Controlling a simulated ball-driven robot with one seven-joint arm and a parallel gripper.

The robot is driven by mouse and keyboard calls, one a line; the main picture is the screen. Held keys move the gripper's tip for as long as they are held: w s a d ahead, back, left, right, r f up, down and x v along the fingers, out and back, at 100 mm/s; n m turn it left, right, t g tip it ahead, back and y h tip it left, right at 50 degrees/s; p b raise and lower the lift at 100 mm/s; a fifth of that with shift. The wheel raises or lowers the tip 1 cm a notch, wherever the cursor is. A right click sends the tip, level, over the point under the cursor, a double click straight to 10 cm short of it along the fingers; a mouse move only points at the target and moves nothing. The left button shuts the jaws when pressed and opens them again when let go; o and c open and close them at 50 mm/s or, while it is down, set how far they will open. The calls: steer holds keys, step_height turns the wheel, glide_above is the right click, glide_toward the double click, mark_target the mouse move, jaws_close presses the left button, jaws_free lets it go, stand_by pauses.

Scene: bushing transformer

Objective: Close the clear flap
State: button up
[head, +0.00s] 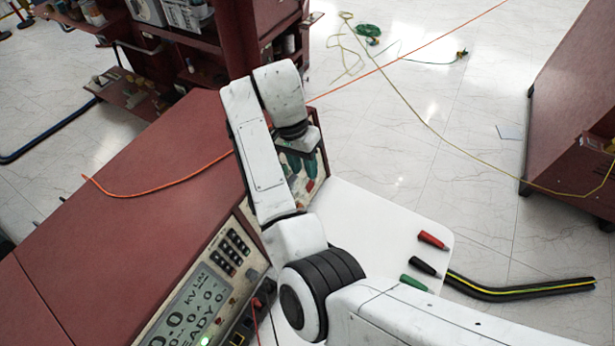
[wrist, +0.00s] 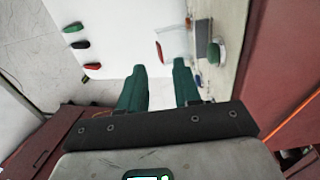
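My gripper (wrist: 159,68) is open and empty in the wrist view, its two green fingers apart. It points along the beige instrument panel (wrist: 232,62), which lies at its right. A pale, see-through-looking piece (wrist: 174,46) with a red mark beside it stands out from the panel just beyond the fingertips; it looks like the clear flap, swung open, but its outline is faint. I cannot tell whether a finger touches it. In the head view my gripper (head: 300,160) is beside the panel's far part, and my arm hides the flap.
A green button (wrist: 214,53) sits on the panel. Red (head: 433,240), black (head: 425,267) and green (head: 414,284) plugs lie on the white shelf (head: 370,220). An orange cable (head: 150,190) crosses the red cabinet top (head: 110,225). The shelf's middle is clear.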

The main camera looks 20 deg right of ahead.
mark_target(309, 183)
steer(key=shift+x, duration=2.55)
jaws_close()
